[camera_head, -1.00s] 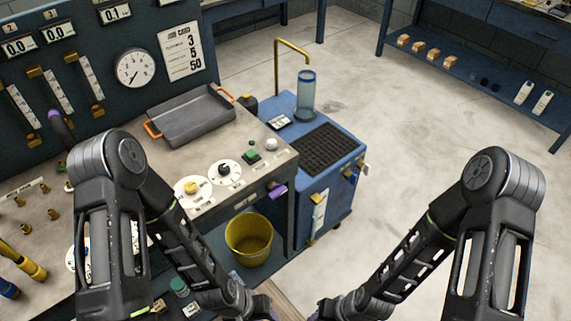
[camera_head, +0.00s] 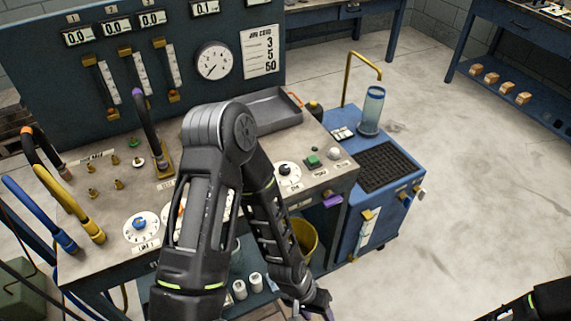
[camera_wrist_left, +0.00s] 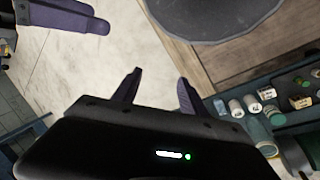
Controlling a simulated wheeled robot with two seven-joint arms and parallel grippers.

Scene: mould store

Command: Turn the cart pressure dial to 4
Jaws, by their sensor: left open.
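The blue cart (camera_head: 352,215) stands right of the bench, with a black grille top and a clear blue cylinder (camera_head: 372,110). I cannot tell which dial is its pressure dial. On the bench are white dials: one with a blue knob (camera_head: 141,226), one with a black knob (camera_head: 286,171), and others partly hidden behind my left arm. My left gripper (camera_head: 318,308) is low in front of the bench, near the cart. In the left wrist view its fingers (camera_wrist_left: 159,78) are apart and empty. Purple finger-like parts (camera_wrist_left: 65,16), apparently my right gripper, show at the upper left there.
The bench (camera_head: 75,215) carries a grey tray (camera_head: 262,112) and hoses at the left. A round gauge (camera_head: 213,62) is on the back panel. A yellow bucket (camera_head: 305,238) is under the bench edge. The floor (camera_head: 455,190) right of the cart is clear.

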